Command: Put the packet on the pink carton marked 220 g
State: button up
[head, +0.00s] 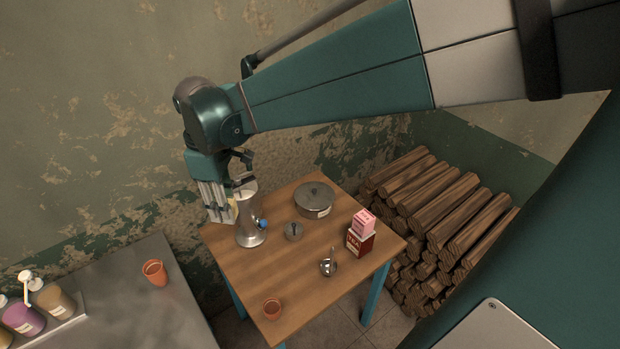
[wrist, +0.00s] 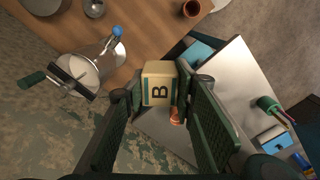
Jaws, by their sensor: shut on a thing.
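My gripper (head: 226,208) is shut on the packet, a cream block with a dark letter B and a teal edge (wrist: 158,84), seen between the fingers in the wrist view. In the head view only a pale sliver of the packet shows. My gripper is at the table's far left side, by the tall metal vessel. The pink carton (head: 364,222) sits on top of a dark red box (head: 360,242) at the table's right side, well apart from my gripper. Its small print is too small to read.
A metal vessel with a blue knob (head: 250,228) stands close to my gripper; it also shows in the wrist view (wrist: 88,70).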

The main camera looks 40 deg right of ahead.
jog(key=d+m+p, duration=0.1)
jog(key=d+m, duration=0.1)
jog(key=d, duration=1)
jog(key=m+p, duration=0.3)
jog(key=m, duration=0.4)
send_over(365, 216)
jog(key=shift+f, duration=2.5)
jog(key=shift+a+f, duration=0.1)
jog(key=shift+f, duration=2.85)
jog(key=shift+f, duration=0.1)
jog(key=shift+f+b, duration=0.35)
jog(key=shift+f, duration=1.6)
